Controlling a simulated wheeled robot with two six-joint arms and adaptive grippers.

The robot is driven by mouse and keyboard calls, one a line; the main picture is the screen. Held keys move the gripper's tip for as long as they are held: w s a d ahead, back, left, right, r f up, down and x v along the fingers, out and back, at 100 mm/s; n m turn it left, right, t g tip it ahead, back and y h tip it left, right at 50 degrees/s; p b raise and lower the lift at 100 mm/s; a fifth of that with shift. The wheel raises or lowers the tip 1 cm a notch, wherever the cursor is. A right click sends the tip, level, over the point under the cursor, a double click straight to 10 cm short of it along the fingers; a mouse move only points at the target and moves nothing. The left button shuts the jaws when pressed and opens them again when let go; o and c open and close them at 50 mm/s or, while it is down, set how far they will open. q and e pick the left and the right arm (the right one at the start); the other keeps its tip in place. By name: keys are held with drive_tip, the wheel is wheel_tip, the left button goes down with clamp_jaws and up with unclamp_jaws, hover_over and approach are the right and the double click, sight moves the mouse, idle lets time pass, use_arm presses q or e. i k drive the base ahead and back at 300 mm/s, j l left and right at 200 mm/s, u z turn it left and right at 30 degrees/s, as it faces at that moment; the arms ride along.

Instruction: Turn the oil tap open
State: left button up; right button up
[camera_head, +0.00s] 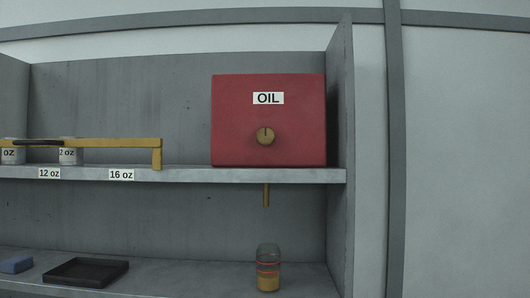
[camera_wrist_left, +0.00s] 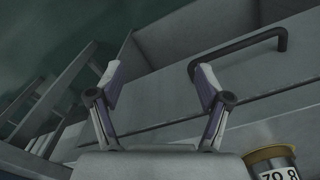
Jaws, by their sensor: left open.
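A red box labelled OIL (camera_head: 300,112) stands at the right end of the upper shelf. The oil tap, a round brass knob (camera_head: 266,137), is on its front, with a dark mark at its upper middle. A brass spout (camera_head: 266,196) hangs below the shelf. A clear cup (camera_head: 268,254) with orange bands and yellowish contents stands upright under it, apart from it. My left gripper (camera_wrist_left: 156,78) is open and empty in the left wrist view, with neither knob nor red box visible there. No gripper shows in the head view.
A yellow rail (camera_head: 100,143) with size labels and partly visible containers is on the upper shelf at left. A dark tray (camera_head: 85,271) and blue block (camera_head: 16,264) lie below. The wrist view shows a bent dark bar (camera_wrist_left: 240,45) and a labelled canister (camera_wrist_left: 272,155).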

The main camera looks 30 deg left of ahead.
sight(265, 136)
drive_tip(key=k+u, duration=0.1)
drive_tip(key=u, duration=0.3)
drive_tip(key=l+u, duration=0.1)
drive_tip(key=u, duration=0.3)
drive_tip(key=k+u, duration=0.15)
drive_tip(key=u, duration=0.25)
drive_tip(key=k+u, duration=0.1)
drive_tip(key=u, duration=0.3)
drive_tip(key=k+j, duration=0.1)
drive_tip(key=k, duration=0.15)
drive_tip(key=i+l, duration=0.2)
drive_tip(key=i, duration=0.3)
